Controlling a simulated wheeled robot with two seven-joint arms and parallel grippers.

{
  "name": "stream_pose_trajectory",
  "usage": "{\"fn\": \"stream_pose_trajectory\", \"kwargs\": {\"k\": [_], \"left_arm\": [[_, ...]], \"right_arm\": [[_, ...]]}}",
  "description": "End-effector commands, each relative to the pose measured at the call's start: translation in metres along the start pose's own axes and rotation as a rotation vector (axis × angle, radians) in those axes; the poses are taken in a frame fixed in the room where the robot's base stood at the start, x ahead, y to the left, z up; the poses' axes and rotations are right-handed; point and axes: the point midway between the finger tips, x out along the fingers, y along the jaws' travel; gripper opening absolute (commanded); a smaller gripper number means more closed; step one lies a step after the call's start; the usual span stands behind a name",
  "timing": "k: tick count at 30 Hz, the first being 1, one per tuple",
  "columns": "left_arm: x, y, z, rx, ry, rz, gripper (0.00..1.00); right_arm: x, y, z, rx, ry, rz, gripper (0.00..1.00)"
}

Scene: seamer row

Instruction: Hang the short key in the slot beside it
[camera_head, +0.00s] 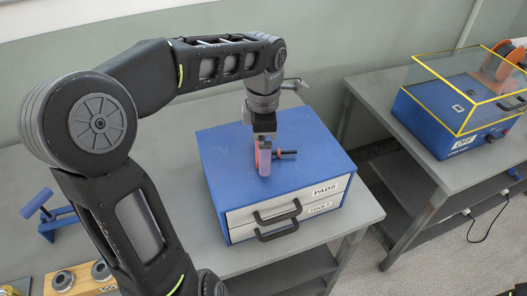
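My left gripper (264,150) points down over the top of the blue drawer cabinet (222,150). At its fingertips is an upright lavender piece (264,160). A short black rod with a red collar (287,153) sticks out to the right there, and a sliver of red shows on the left side. I cannot tell whether the fingers are shut on it or around it, or whether this piece is the short key. No slot can be made out. My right gripper is not in view.
The cabinet has drawers labelled PADS and TOOLS, with dark handles (277,228). It stands on a grey table (352,218). A clear-covered blue machine (440,115) stands on another table.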

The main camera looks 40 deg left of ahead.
Motion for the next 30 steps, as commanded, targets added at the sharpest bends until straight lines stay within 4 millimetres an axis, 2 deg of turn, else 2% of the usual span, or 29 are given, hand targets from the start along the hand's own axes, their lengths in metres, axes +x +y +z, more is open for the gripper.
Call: {"fn": "stream_pose_trajectory", "kwargs": {"k": [13,30], "left_arm": [[-0.0003,0.0001,0.0000,0.000,0.000,0.000,0.97],[-0.0003,0.0002,0.0000,0.000,0.000,0.000,0.51]], "right_arm": [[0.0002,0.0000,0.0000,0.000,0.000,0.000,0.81],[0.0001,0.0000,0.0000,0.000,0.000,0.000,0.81]]}}
